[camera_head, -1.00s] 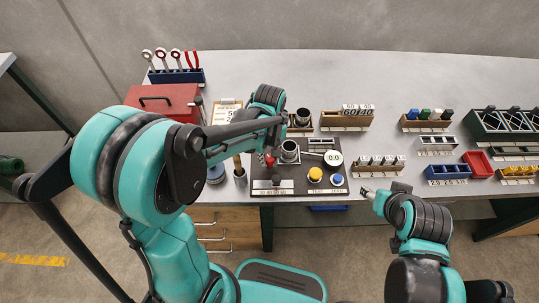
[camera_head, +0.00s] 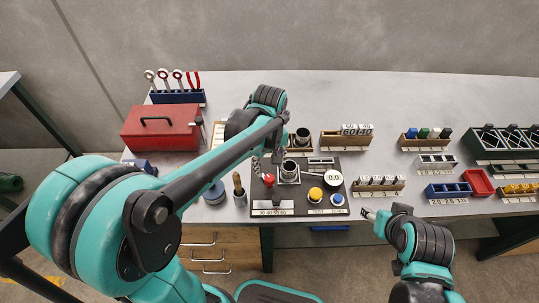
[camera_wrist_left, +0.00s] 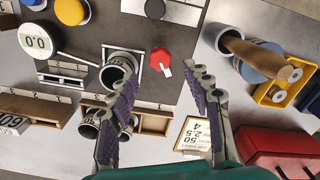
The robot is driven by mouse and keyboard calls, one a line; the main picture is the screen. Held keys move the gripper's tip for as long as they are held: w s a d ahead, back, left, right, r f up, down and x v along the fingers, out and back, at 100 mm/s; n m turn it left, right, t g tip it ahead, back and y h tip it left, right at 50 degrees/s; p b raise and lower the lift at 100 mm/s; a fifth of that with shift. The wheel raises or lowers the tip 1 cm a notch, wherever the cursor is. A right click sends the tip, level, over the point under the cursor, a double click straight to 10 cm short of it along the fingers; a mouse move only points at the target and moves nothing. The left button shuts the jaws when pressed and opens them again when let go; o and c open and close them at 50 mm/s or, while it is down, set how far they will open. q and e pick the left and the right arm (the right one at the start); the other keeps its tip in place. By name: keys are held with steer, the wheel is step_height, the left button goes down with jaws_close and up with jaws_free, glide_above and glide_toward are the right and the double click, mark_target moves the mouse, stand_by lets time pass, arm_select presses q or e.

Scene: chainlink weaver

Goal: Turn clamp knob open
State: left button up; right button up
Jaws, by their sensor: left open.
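The clamp knob is a red knob (camera_head: 268,179) on the dark panel (camera_head: 325,165). In the left wrist view it is a red hexagonal knob (camera_wrist_left: 159,62) with a white pointer mark, beside a metal cup in a square fixture (camera_wrist_left: 121,71). My left gripper (camera_head: 267,161) hangs over the panel close to the knob, partly hidden by its arm. In the left wrist view its fingers (camera_wrist_left: 164,80) are spread and empty, with the knob ahead between the tips and no contact visible. My right gripper (camera_head: 369,214) is off the table's front edge; its finger opening is too small to judge.
The panel also carries a yellow button (camera_head: 315,195), a blue button (camera_head: 337,199) and a round 0.0 gauge (camera_head: 333,178). A wooden-handled tool in a cup (camera_head: 239,190) stands left of the panel. A red toolbox (camera_head: 160,130) is farther left.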

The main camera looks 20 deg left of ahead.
mark_target(270, 178)
arm_select(q)
step_height(270, 178, up, 6)
steer(key=shift+f, duration=0.1)
stand_by(0.6)
